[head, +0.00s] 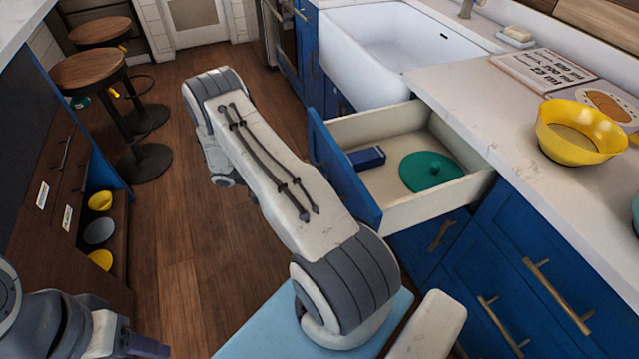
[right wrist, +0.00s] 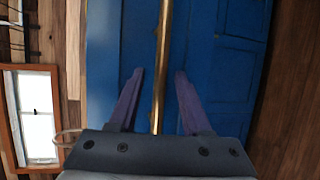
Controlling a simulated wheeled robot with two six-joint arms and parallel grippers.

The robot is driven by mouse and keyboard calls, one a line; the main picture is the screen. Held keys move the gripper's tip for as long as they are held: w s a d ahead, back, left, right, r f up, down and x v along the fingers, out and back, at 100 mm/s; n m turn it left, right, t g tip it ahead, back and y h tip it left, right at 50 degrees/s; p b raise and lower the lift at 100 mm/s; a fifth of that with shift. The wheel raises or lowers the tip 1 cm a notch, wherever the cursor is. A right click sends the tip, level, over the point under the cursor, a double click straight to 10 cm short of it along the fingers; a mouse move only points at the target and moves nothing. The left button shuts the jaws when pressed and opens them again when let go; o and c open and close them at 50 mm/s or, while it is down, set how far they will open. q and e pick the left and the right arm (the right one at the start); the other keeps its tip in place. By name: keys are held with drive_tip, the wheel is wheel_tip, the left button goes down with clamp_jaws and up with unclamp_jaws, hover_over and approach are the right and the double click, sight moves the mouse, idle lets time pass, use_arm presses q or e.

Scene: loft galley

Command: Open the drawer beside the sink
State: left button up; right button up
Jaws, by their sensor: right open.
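The blue-fronted drawer (head: 343,172) beside the white sink (head: 385,50) stands open, pulled well out from the counter. In the head view my right arm and the drawer front hide this gripper and handle. My left gripper (head: 148,345) shows only partly at the bottom left.
The counter (head: 480,90) holds a yellow colander (head: 580,132), a sign and a soap dish. Closed blue drawers (head: 540,290) are below it. Wooden stools (head: 90,70) and a shelf with bowls stand left. The wood floor between is clear.

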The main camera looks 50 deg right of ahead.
drive_tip(key=b+v, duration=0.1)
drive_tip(key=v, duration=0.8)
drive_tip(key=shift+b, duration=0.35)
drive_tip(key=shift+r, duration=0.1)
drive_tip(key=s+a+r+n+t+y+p, duration=0.3)
drive_tip(key=a+r+n+t, duration=0.35)
drive_tip(key=a+r, duration=0.8)
drive_tip(key=s+a+r+n+t+y+p, duration=0.2)
drive_tip(key=s+a+r+n+t+y, duration=0.1)
drive_tip(key=s+a, duration=0.5)
drive_tip(key=s+a+r+n+t+y+p, duration=0.2)
drive_tip(key=s+a+r+n+t+y, duration=0.1)
drive_tip(key=s+a+n, duration=0.4)
drive_tip(key=shift+s+a+r+y+p, duration=0.4)
drive_tip(key=shift+a+r+y, duration=0.4)
drive_tip(key=shift+a+y, duration=0.2)
